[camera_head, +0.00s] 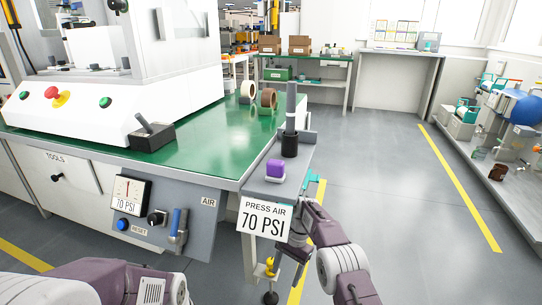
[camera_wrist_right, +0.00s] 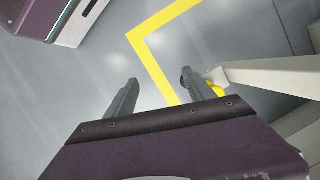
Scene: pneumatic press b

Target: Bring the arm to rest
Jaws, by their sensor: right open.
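My right arm comes in from the lower right and bends at the wrist beside the small grey side shelf (camera_head: 258,187). My right gripper (camera_head: 292,266) hangs below that shelf, pointing down at the floor. In the right wrist view its two fingers (camera_wrist_right: 159,82) are apart, with only grey floor and a yellow line between them. My left arm shows at the bottom left, and its gripper is out of the picture.
A white press with a red button (camera_head: 59,97) stands on the green bench (camera_head: 200,140). A bench leg (camera_wrist_right: 265,76) stands close right of my right fingers. Open floor (camera_head: 375,170) lies right.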

